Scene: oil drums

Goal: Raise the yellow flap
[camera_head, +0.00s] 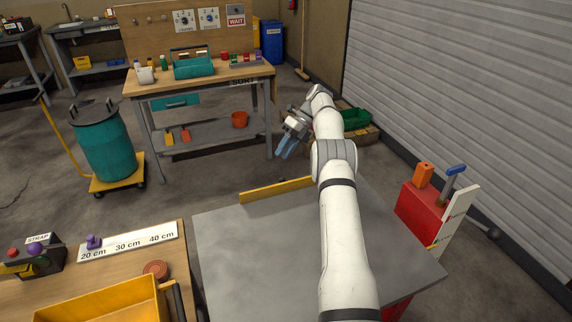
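A long narrow yellow strip (275,190), which looks like the yellow flap, runs along the far edge of the grey tabletop (255,245). Its right end meets my arm in the picture, so I cannot tell how far it goes on behind it. My gripper (285,152) is beyond that edge, above and apart from the strip, with its bluish fingers pointing down and left. Nothing shows between the fingers, but they are too small to tell open from shut.
A workbench (198,82) with a teal toolbox (193,68) stands behind. A teal drum (105,145) is on a yellow trolley at left. A red box (420,212) with tools stands at right. A yellow tray (105,303) is at front left. The grey tabletop is bare.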

